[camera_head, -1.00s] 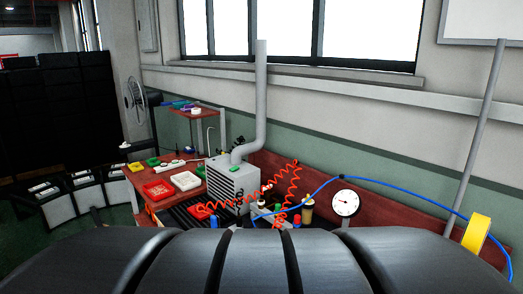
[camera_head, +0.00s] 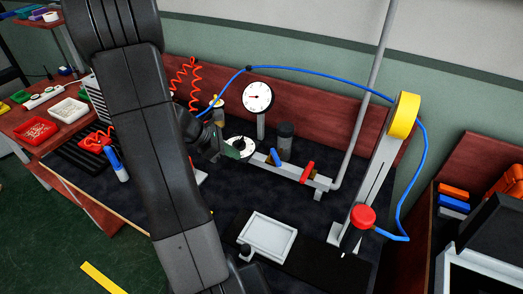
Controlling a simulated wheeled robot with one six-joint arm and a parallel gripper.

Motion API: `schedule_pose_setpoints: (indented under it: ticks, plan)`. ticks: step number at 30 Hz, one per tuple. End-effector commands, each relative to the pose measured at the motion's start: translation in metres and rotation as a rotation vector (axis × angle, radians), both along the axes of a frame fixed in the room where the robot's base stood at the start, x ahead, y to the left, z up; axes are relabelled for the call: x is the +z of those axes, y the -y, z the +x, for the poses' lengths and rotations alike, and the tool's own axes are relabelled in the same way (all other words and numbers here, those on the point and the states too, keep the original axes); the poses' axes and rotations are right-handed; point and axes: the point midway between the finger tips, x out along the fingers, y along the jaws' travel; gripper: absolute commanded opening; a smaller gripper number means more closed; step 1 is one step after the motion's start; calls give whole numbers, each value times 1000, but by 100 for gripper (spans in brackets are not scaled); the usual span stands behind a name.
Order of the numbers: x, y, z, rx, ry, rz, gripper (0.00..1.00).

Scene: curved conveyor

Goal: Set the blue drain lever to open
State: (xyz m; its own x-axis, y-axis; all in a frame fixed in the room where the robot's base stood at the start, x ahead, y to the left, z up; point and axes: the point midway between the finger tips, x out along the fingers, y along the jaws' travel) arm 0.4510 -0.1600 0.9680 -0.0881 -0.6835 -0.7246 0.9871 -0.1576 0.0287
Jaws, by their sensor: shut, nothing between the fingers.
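The blue lever (camera_head: 275,157) stands tilted on a pale grey pipe (camera_head: 292,174) in the middle of the bench. A red lever (camera_head: 307,171) sits on the same pipe to its right. My arm crosses the left part of the view, and my gripper (camera_head: 231,151) is small, dark and partly seen beside a white round dial (camera_head: 240,142). It is shut and empty, a short way left of the blue lever. I cannot tell whether the gripper touches the dial. The lever's base is too small to make out clearly.
A pressure gauge (camera_head: 257,97) and a dark jar (camera_head: 286,134) stand behind the pipe. A white tray (camera_head: 267,238) lies in front. A yellow-topped post (camera_head: 403,116) with a blue hose and a red button (camera_head: 362,216) stands right. A blue-topped bottle (camera_head: 117,166) stands left of my arm.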

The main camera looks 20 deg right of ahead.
Motion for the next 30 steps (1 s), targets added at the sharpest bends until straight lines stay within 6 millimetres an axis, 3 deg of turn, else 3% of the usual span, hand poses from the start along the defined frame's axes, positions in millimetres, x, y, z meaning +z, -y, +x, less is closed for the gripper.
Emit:
schedule_pose_setpoints:
  ticks: [8,22,30]
  plan:
    - [-15,10,9,49,-41,-24,0]
    - [-81,75,0,43,-39,-19,0]
    - [-76,105,-2,45,-34,-21,0]
